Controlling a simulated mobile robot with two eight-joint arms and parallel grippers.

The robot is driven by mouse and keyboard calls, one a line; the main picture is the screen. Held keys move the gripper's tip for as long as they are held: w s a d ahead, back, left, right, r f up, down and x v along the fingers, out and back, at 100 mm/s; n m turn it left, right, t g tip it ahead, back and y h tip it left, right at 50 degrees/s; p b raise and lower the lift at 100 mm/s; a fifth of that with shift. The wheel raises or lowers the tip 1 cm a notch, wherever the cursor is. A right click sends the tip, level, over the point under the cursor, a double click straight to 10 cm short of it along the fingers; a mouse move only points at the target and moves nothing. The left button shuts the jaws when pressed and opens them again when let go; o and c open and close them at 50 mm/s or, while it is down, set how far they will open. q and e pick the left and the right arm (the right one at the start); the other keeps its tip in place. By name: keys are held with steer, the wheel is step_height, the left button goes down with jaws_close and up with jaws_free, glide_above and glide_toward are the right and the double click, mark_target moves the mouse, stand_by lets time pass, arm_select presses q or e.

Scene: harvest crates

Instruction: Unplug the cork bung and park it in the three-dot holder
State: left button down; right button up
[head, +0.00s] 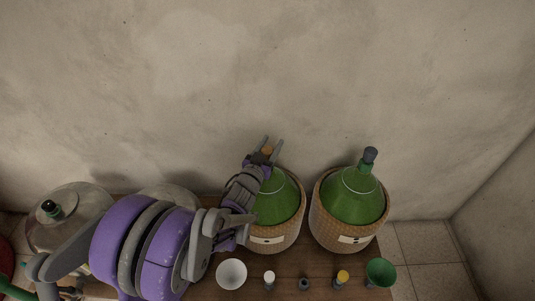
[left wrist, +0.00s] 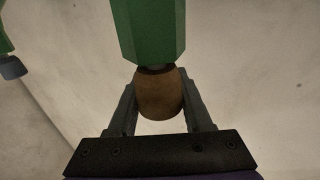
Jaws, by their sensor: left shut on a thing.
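The cork bung (head: 267,150) is brown and sits at the mouth of the left of the two green demijohns (head: 277,206) in wicker. My left gripper (head: 272,142) is shut on it from the near side. In the left wrist view the cork bung (left wrist: 160,95) lies between the two fingers, against the dark rim of the green neck (left wrist: 149,30). How deep it sits is hidden. The three-dot holder cannot be told apart: the small items on the table are too small to show dots. My right gripper is not in view.
The other green demijohn (head: 352,199) has a dark stopper (head: 370,155). A white bowl (head: 231,274), a white-topped item (head: 269,278), a grey piece (head: 304,284), a yellow-topped item (head: 342,277) and a green funnel (head: 381,271) line the front. The wall (head: 300,70) is close behind.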

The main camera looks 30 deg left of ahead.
arm_select(q)
step_height(320, 180, up, 10)
steer(key=p, duration=0.3)
steer(key=shift+p, duration=0.3)
steer(key=shift+r, duration=0.1)
steer(key=shift+r+p, duration=2.05)
steer(key=shift+r, duration=0.65)
